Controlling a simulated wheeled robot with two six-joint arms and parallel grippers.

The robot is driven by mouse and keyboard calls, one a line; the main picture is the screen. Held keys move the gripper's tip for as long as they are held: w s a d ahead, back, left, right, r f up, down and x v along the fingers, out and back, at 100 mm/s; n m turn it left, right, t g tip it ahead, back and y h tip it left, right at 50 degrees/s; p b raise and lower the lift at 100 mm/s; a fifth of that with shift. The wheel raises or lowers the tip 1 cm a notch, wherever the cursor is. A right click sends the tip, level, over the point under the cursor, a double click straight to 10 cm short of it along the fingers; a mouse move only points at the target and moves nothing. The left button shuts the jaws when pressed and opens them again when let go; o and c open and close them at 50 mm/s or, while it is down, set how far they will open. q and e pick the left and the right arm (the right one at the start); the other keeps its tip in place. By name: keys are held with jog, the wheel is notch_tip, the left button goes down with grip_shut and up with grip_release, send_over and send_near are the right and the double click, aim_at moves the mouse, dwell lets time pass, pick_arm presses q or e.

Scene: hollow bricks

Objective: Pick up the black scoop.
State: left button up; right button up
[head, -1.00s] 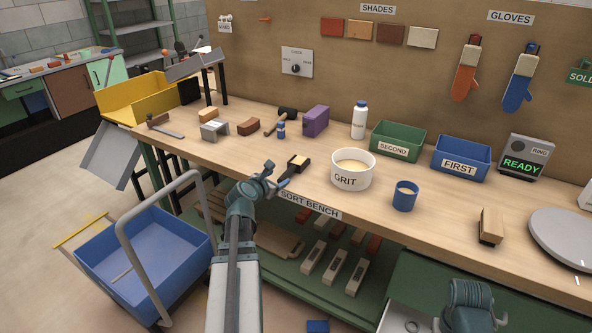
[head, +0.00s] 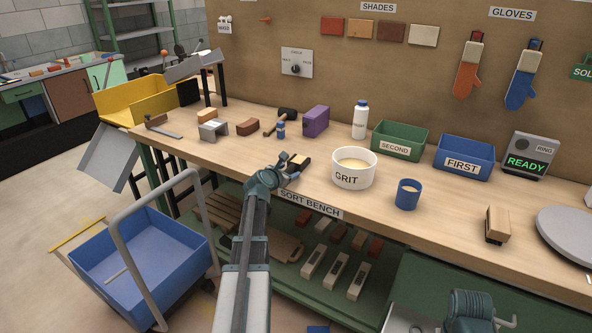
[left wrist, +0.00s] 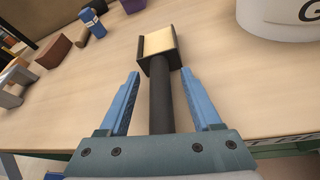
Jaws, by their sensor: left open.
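The black scoop (left wrist: 161,62) lies on the bench, its boxy head pointing away from me and a tan surface showing in the head. Its dark handle runs back between the fingers of my left gripper (left wrist: 160,75), which is open, with a gap on each side of the handle. The handle's near end is hidden behind the gripper body. In the head view, my left gripper (head: 288,165) is at the bench's front edge and partly covers the scoop (head: 301,160). My right gripper is not seen; only part of my right arm shows at the lower right.
A white GRIT tub (head: 353,169) stands just right of the scoop, with a blue cup (head: 407,194) beyond it. A purple block (head: 315,119), a hammer (head: 284,116) and a small blue bottle (head: 280,129) are behind. Bare bench lies to the scoop's left.

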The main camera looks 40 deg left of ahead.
pick_arm(q)
grip_shut()
dwell(1.4)
